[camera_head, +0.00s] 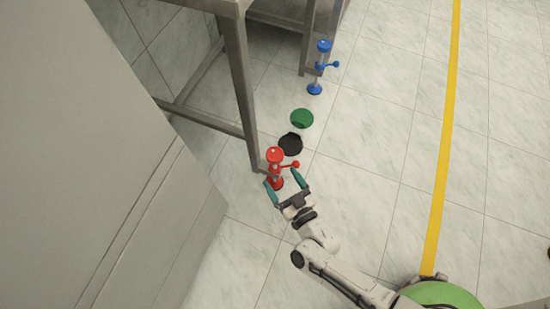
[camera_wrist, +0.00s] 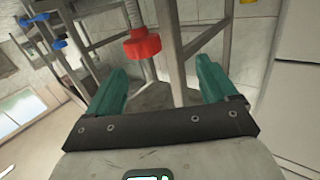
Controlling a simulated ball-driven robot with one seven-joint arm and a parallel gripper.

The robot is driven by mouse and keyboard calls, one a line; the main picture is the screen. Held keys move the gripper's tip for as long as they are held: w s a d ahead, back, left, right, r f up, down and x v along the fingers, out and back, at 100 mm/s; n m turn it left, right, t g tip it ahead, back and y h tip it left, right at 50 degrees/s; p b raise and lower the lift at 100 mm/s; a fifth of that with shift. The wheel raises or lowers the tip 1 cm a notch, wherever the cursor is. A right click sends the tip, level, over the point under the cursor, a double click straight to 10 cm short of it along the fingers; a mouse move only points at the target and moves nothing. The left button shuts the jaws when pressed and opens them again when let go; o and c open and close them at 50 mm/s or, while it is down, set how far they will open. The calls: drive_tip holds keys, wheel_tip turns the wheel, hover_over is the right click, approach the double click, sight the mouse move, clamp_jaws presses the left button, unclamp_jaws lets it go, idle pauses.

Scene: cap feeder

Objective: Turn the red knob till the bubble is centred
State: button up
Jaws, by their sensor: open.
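The red knob (camera_head: 277,183) is at the bottom of a red foot assembly by the table leg, low over the floor, with a red top part and a small side handle with a red ball (camera_head: 296,164). In the wrist view the red knob (camera_wrist: 142,46) is a ribbed collar on a threaded rod, ahead of the fingertips and left of the middle between them. My gripper (camera_head: 282,178) has its teal fingers spread around the knob's near side. In the wrist view my gripper (camera_wrist: 160,64) is open and empty. I cannot make out a bubble in either view.
A metal table (camera_head: 240,80) stands over the foot, its leg close beside it. A blue foot assembly (camera_head: 320,68) stands farther back. A black disc (camera_head: 290,144) and a green disc (camera_head: 302,118) lie on the floor. A large grey cabinet (camera_head: 90,190) fills the left.

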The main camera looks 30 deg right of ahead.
sight(278, 163)
drive_tip(key=shift+m+t+h, duration=0.3)
drive_tip(key=shift+m+h, duration=0.1)
drive_tip(key=shift+h, duration=0.4)
drive_tip(key=w+d+b, duration=0.1)
drive_tip(key=w, duration=0.2)
drive_tip(key=w+d+f+b, duration=0.1)
drive_tip(key=w, duration=0.2)
drive_tip(key=w+d+b, duration=0.1)
drive_tip(key=w, duration=0.2)
drive_tip(key=shift+w+f+b, duration=0.1)
drive_tip(key=shift+f+b, duration=0.05)
drive_tip(key=shift+b, duration=0.15)
drive_tip(key=shift+c, duration=0.5)
drive_tip(key=c, duration=0.9)
drive_tip(key=shift+m+h+p, duration=0.3)
drive_tip(key=shift+h+p, duration=0.2)
drive_tip(key=shift+h, duration=0.1)
